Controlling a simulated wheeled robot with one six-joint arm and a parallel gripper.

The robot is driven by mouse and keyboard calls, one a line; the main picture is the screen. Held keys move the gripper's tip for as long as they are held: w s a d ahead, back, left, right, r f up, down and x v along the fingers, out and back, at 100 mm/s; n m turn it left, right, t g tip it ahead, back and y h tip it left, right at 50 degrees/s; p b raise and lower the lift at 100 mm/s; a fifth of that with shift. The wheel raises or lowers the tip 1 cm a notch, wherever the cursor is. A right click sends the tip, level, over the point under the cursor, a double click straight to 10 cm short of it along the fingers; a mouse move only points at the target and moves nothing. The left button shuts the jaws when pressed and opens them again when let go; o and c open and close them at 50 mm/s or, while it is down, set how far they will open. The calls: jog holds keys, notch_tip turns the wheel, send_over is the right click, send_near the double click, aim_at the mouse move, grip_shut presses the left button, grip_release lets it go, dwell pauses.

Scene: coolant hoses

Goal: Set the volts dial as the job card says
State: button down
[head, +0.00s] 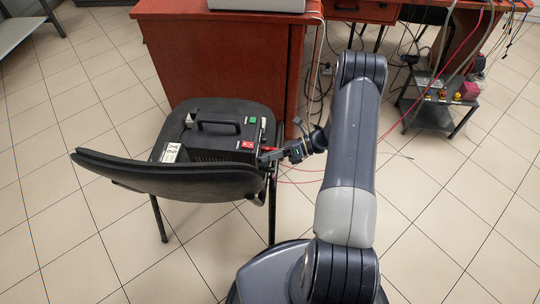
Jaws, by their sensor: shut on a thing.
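A black power unit (215,134) with a carry handle sits on the seat of a black chair. Its panel side faces right and is seen steeply from above. A green part (253,121) and a red part (247,145) show along that edge. A white card (171,152) with dark marks lies at the unit's left; I cannot read it reliably. My gripper (268,157) is at the panel's near end, shut on a small part there. That part appears to be the volts dial, but the jaws mostly hide it, and its setting cannot be read.
The chair's backrest (170,178) stands close in front of the unit. A red-brown desk (220,55) is behind it. Thin red cables run across the floor to the right. A small dark cart (437,112) stands at the far right. The tiled floor at left and right is mostly clear.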

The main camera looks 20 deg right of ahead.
jog(key=shift+f+m+g, duration=0.1)
jog(key=shift+m+g, duration=0.2)
jog(key=shift+m, duration=0.2)
dwell(0.3)
jog(key=c, duration=1.3)
grip_release()
jog(key=shift+d, duration=0.15)
jog(key=v, duration=1)
jog(key=shift+d, duration=0.35)
jog(key=shift+a+f, duration=0.1)
